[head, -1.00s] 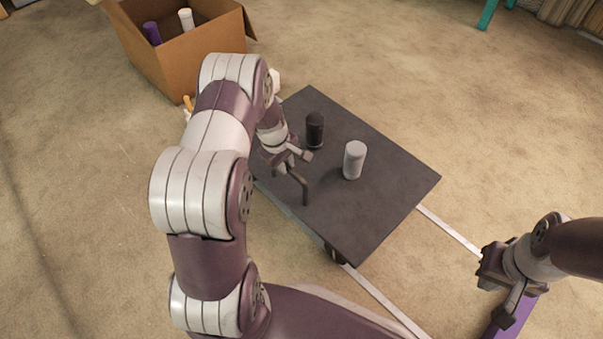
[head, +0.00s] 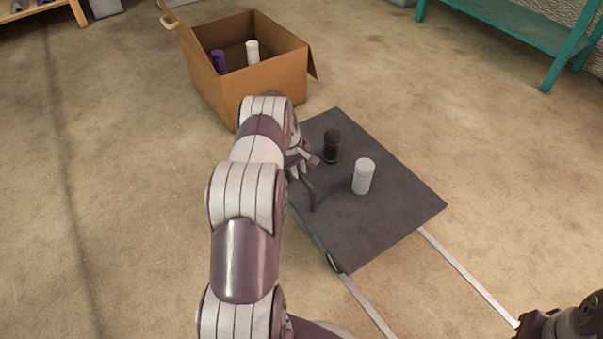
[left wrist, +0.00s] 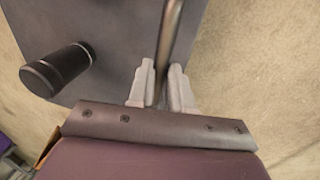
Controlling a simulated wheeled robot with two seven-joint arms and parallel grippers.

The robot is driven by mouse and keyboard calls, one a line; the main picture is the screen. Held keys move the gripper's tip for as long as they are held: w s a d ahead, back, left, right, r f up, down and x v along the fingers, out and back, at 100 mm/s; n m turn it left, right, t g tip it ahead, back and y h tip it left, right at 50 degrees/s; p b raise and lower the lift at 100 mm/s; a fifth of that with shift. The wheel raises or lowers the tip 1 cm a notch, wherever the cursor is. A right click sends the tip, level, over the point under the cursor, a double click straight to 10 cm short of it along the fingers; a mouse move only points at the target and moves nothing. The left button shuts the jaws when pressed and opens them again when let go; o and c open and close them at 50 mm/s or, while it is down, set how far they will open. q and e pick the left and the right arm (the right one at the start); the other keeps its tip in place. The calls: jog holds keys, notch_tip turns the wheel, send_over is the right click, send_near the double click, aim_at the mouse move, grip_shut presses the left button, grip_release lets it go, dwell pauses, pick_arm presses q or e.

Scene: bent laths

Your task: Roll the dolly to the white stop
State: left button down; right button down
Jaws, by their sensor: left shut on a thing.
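The dolly (head: 375,225) is a dark grey flat board with wheels, right of the middle in the head view. A black cylinder (head: 331,146) and a light grey cylinder (head: 363,176) stand upright on it. My left gripper (head: 306,166) is shut on the dolly's dark handle bar (head: 313,197) at its left side. In the left wrist view the bar (left wrist: 176,35) runs between the two fingers (left wrist: 160,90). My right gripper (head: 562,326) is at the lower right, cut off by the frame, with its fingers not clear. I cannot make out a white stop.
Two pale strips (head: 468,275) run on the floor from under the dolly toward the lower right. An open cardboard box (head: 265,85) with a purple and a white cylinder stands behind the dolly. A teal bench (head: 515,30) is at the back right.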

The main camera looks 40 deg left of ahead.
pick_arm(q)
jog(key=shift+a+r, duration=0.1)
jog(key=shift+a, duration=0.15)
jog(key=c, duration=1.1)
grip_release()
jog(key=shift+o, duration=0.2)
notch_tip(320, 180, up, 12)
jog(key=s+p, duration=0.2)
jog(key=p, duration=0.5)
jog(key=shift+s+a+r, duration=0.15)
jog(key=shift+s+a, duration=0.05)
jog(key=shift+a, duration=0.2)
